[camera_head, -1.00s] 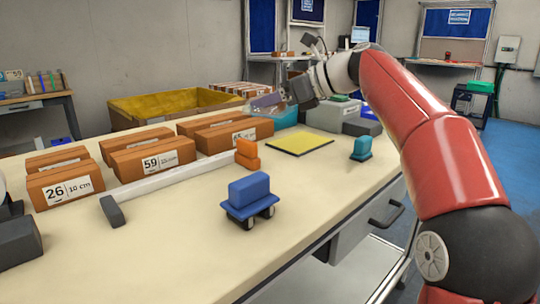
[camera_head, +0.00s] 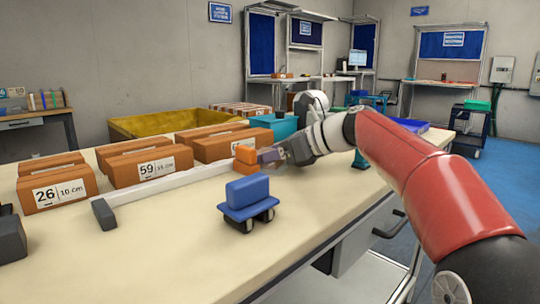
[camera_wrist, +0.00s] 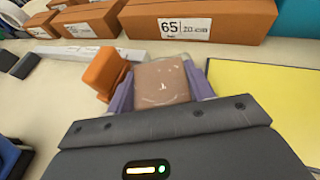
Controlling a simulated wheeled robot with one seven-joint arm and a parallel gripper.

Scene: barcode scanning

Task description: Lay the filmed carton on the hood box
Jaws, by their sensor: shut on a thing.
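The filmed carton (camera_wrist: 162,82) is a small brown box with a glossy clear wrap. In the wrist view it sits between the two purple fingers of my gripper (camera_wrist: 160,90), which is shut on it. In the head view my gripper (camera_head: 270,156) is low over the table, just right of a stack of orange blocks (camera_head: 245,152), and the carton is hard to make out. I cannot pick out the hood box for certain; my arm covers the table's far right part in the head view.
Orange blocks (camera_wrist: 103,72) stand close left of my gripper in the wrist view. Labelled brown boxes (camera_head: 152,166) line the table (camera_head: 165,245) behind a long white bar (camera_head: 170,184). A blue cart (camera_head: 249,200) stands in front. A yellow mat (camera_wrist: 265,95) lies flat to the right.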

